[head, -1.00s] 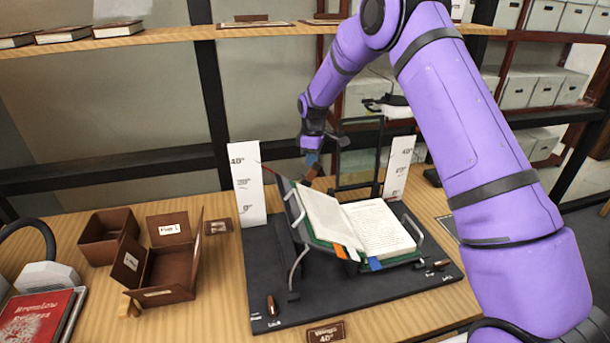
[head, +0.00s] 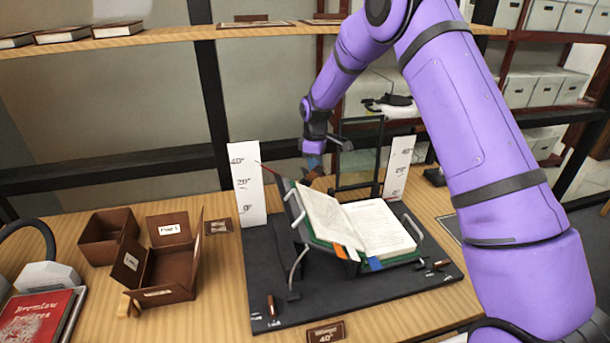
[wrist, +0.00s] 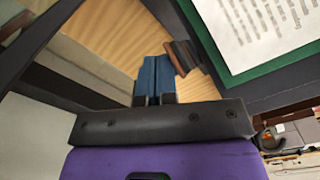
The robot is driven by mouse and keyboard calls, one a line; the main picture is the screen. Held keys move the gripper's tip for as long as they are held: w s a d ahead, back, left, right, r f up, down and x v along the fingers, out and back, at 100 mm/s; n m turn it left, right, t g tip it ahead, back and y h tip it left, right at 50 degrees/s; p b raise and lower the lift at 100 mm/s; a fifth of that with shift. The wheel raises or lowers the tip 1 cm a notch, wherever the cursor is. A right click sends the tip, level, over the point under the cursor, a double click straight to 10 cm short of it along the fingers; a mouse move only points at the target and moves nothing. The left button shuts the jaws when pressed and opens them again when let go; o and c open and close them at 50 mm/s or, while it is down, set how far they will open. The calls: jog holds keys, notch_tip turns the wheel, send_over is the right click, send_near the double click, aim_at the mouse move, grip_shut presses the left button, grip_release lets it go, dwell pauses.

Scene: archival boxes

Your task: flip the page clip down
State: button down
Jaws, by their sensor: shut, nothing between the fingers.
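An open book (head: 378,228) with a green cover lies on a black cradle (head: 262,285), its left side raised on a tilted wing. Bent metal clip arms stand at the book's left side (head: 297,262) and right side (head: 413,228); I cannot tell which is the page clip. My gripper (head: 313,161) is behind the book's upper left edge, pointing down. In the wrist view its blue fingers (wrist: 154,78) are together and empty. A small brown block (wrist: 183,57) is close beside the fingertips; contact is unclear.
White angle scales (head: 248,185) stand left and right behind the cradle. A black frame (head: 360,150) rises behind the book. Brown boxes (head: 165,265) and a red book (head: 38,315) are on the left. A sign (head: 326,334) is at the front.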

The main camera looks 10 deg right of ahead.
aim_at(318, 171)
jog(key=shift+s+f, duration=0.2)
jog(key=shift+s, duration=1.6)
jog(key=w+r, duration=0.3)
jog(key=r, duration=0.7)
